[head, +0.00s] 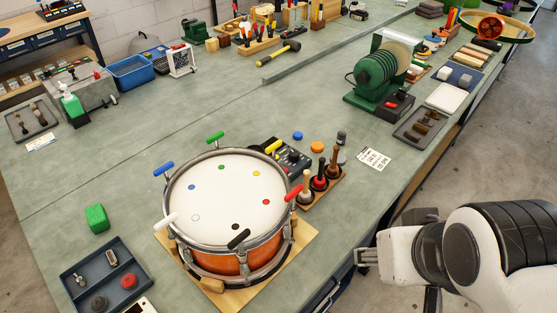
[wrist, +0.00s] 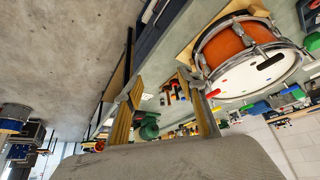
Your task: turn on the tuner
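A dark box with small coloured knobs (head: 287,154), which seems to be the tuner, lies on the bench just behind the drum. The drum's rim hides part of it, and I cannot tell whether it is on. The drum (head: 225,200) has a white head with coloured dots, an orange shell and coloured T-handles around its rim. The drum also shows upside down in the wrist view (wrist: 238,50). My gripper (wrist: 164,84) is open and empty, its two fingers wide apart. In the head view my arm is at the lower right, beyond the bench edge, away from the box.
Several upright mallets or tools stand in a wooden rack (head: 322,190) right of the box. A printed card (head: 373,159) lies further right. A green machine (head: 382,80) stands behind. A green block (head: 97,217) and a dark tray (head: 105,278) are left of the drum. Bench left of centre is clear.

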